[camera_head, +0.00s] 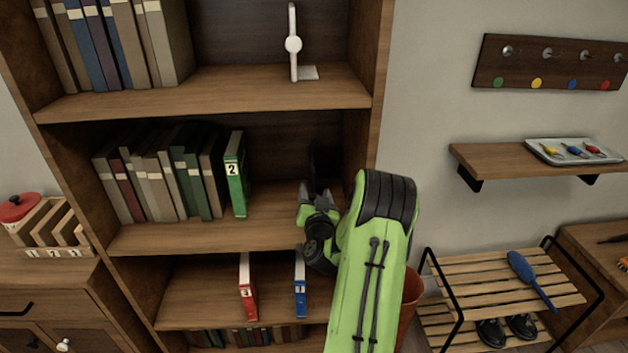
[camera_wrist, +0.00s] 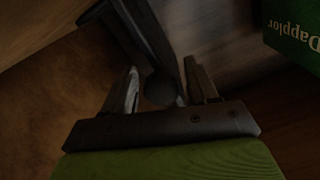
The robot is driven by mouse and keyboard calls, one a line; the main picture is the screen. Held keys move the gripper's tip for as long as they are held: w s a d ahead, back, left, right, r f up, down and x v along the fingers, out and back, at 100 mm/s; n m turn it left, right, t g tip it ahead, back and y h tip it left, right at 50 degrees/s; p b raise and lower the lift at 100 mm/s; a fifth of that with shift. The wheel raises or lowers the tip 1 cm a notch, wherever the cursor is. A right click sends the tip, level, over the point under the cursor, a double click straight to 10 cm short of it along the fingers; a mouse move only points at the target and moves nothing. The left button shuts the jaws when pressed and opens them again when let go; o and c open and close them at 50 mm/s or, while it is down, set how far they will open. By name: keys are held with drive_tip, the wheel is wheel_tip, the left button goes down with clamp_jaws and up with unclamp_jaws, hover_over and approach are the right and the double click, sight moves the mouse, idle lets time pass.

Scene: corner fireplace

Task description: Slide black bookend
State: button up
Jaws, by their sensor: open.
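The black bookend (camera_head: 313,162) stands on the middle shelf, at the right of the leaning books. It is dark against the shelf back and partly hidden by my gripper (camera_head: 314,192). In the wrist view the bookend (camera_wrist: 151,30) is a dark upright plate with a round knob, which lies between the two fingers of my gripper (camera_wrist: 162,75). The fingers are apart, one on each side of the knob. I cannot tell whether either finger touches it. The green book marked 2 (camera_head: 236,175) ends the row; its cover (camera_wrist: 295,30) also shows in the wrist view.
The middle shelf (camera_head: 262,228) is bare between the green book and my gripper. A white bookend (camera_head: 293,45) stands on the shelf above. A red book (camera_head: 247,290) and a blue book (camera_head: 300,287) stand below. The bookcase's right side panel (camera_head: 368,85) is close to my arm.

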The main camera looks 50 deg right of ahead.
drive_tip(key=shift+w+d, duration=0.2)
drive_tip(key=shift+d, duration=0.05)
drive_tip(key=shift+r, duration=0.1)
drive_tip(key=shift+a, duration=0.1)
clamp_jaws()
drive_tip(key=shift+r, duration=0.1)
